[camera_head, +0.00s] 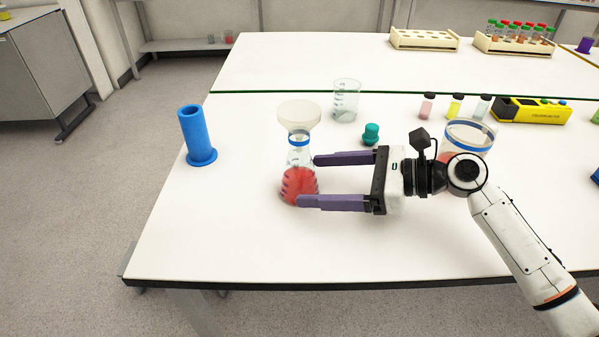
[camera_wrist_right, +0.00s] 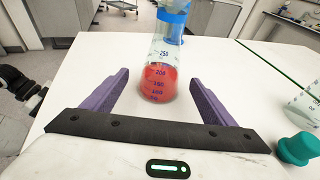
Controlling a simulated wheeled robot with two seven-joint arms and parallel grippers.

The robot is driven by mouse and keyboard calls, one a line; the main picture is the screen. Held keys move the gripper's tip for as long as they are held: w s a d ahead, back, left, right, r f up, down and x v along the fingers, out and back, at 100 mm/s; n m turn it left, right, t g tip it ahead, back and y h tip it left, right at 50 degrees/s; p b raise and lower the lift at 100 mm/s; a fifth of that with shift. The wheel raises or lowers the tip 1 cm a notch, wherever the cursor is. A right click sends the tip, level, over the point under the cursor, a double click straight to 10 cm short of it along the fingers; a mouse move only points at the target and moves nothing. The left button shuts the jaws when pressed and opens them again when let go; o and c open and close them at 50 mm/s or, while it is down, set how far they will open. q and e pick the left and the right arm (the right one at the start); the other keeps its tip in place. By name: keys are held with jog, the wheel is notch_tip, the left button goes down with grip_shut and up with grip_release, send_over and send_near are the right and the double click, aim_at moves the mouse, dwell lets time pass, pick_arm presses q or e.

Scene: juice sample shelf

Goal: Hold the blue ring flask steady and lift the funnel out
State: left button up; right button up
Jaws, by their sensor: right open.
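The blue ring flask (camera_head: 300,182) is a conical flask with red liquid and a blue ring at its neck. It stands upright on the white table. The pale funnel (camera_head: 299,116) sits in its mouth, wide end up. My right gripper (camera_head: 307,181) is open and level, coming from the right, with its purple fingertips at the flask's right side. In the right wrist view the flask (camera_wrist_right: 159,78) stands ahead between the open fingers (camera_wrist_right: 158,78), with gaps on both sides. I cannot tell if a fingertip touches it. My left gripper is not in view.
A blue cylinder (camera_head: 196,136) stands left of the flask. A glass beaker (camera_head: 346,100) and a teal stopper (camera_head: 371,134) are behind the gripper. A blue-banded vessel (camera_head: 470,134) is partly hidden by my wrist. Vials and a yellow device (camera_head: 531,111) stand right. The front left table is clear.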

jog(key=shift+r+p+x, duration=0.2)
jog(key=shift+p+x, duration=0.3)
jog(key=shift+x, duration=1.35)
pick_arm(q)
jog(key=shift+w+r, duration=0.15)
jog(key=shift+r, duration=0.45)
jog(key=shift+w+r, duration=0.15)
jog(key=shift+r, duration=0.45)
pick_arm(e)
jog(key=shift+f, duration=0.15)
jog(key=c, duration=0.8)
jog(key=shift+c, duration=0.2)
